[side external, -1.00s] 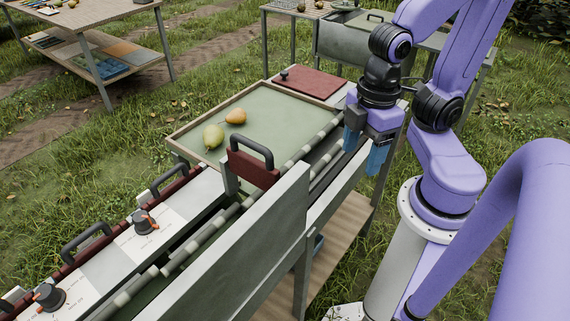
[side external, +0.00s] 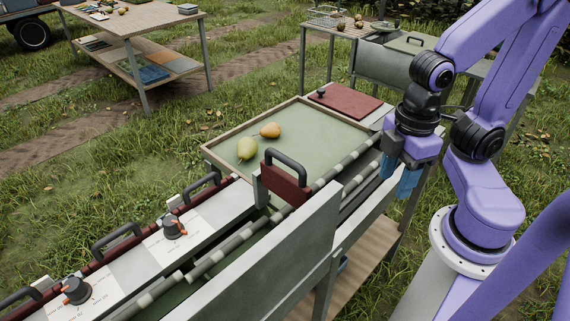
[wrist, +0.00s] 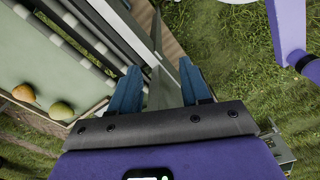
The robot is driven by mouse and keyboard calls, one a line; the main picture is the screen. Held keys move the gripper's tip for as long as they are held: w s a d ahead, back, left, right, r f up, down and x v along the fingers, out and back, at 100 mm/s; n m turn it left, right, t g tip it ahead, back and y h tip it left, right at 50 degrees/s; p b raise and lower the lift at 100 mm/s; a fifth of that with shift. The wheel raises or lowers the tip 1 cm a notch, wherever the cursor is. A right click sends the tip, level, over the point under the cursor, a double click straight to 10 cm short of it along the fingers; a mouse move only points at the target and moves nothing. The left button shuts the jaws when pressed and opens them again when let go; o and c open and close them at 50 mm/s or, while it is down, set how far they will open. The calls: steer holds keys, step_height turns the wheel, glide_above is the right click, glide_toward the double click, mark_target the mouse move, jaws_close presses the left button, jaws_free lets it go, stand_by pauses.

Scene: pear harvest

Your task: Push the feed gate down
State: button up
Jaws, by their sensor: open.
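The feed gate looks to be the dark red plate (side external: 284,187) with a dark arched handle (side external: 287,160) on top. It stands upright across the rollers at the near edge of the green tray, with its plate showing above the rails. My gripper (side external: 399,182) has blue fingers pointing down, to the right of the gate, near the right end of the bench. In the wrist view my gripper (wrist: 160,75) has its fingers apart with nothing between them. It is apart from the gate, which I cannot make out in the wrist view.
The green tray (side external: 315,140) holds a green pear (side external: 247,148) and an orange-yellow pear (side external: 270,130). A red board (side external: 345,102) lies behind it. A tall grey panel (side external: 290,250) stands in front of the rollers. Dark knobs (side external: 173,228) and more red handled plates line the left.

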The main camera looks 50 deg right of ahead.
steer(key=shift+w+a+r, duration=0.2)
steer(key=shift+w+a, duration=0.05)
steer(key=c, duration=0.5)
steer(key=w+a+r+n, duration=0.2)
steer(key=w+r+n, duration=0.1)
steer(key=n, duration=0.1)
steer(key=w+a+r+n+h, duration=0.1)
steer(key=w+a+r+n, duration=0.1)
steer(key=w+a+n, duration=0.1)
steer(key=w+a+r+n, duration=0.3)
steer(key=n, duration=0.1)
steer(key=shift+w+a+r+n, duration=0.15)
steer(key=shift+w+r+n, duration=0.2)
steer(key=shift+w+n, duration=0.05)
jaws_close()
step_height(320, 180, up, 8)
steer(key=n+h, duration=0.2)
steer(key=n, duration=0.9)
glide_above(283, 156)
steer(key=a, duration=0.3)
steer(key=shift+n, duration=0.3)
steer(key=x, duration=1.3)
steer(key=shift+s+a+f, duration=0.15)
steer(key=shift+a+f, duration=0.05)
steer(key=shift+a, duration=0.05)
